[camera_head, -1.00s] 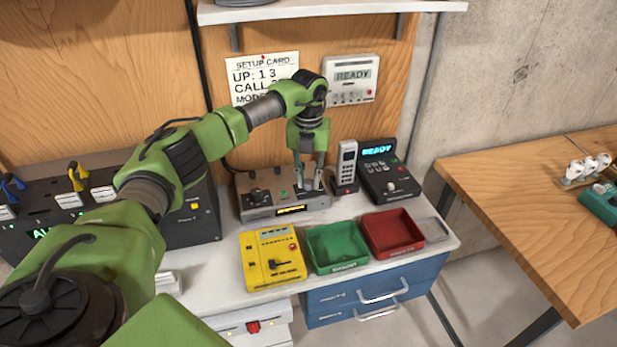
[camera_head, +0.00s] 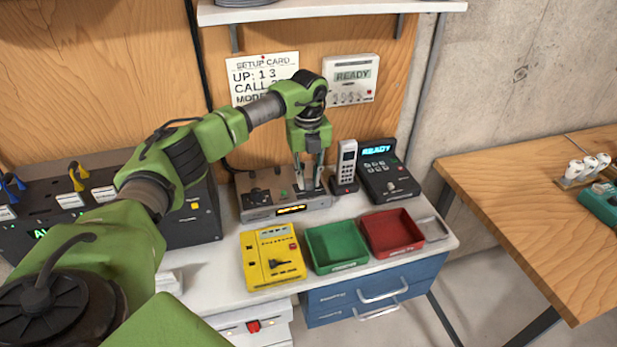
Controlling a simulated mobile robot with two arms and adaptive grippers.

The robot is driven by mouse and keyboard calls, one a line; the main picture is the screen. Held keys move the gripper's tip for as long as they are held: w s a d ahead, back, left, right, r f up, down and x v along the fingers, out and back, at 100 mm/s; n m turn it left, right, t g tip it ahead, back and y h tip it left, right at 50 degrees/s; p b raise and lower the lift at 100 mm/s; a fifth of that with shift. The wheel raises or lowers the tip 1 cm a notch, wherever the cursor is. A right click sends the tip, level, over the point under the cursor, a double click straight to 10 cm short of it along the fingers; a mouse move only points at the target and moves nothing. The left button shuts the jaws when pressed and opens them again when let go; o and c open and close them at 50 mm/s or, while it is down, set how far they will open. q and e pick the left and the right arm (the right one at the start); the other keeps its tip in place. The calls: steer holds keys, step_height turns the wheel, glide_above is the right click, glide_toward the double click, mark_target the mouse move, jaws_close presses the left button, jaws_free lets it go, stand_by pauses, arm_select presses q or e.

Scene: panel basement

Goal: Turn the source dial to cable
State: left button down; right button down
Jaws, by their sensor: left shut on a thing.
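A grey box (camera_head: 257,197) with knobs on its top and a small lit orange display stands at the back of the white bench. My left gripper (camera_head: 311,188) reaches down from above to the right part of the box's top. Its fingers are shut on a small dial there, which they almost wholly hide. The dial's pointer and the lettering around it cannot be read, so its setting cannot be told. My right gripper is not in view.
A cordless handset (camera_head: 346,163) and a dark keypad unit (camera_head: 388,180) stand close right of the gripper. A yellow device (camera_head: 272,262), a green tray (camera_head: 336,263) and a red tray (camera_head: 392,244) lie in front. A setup card (camera_head: 264,78) hangs behind.

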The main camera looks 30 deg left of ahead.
mark_target(308, 181)
arm_select(q)
steer(key=c, duration=1.8)
jaws_free()
step_height(308, 181, up, 7)
steer(key=shift+r, duration=0.2)
steer(key=shift+f, duration=0.1)
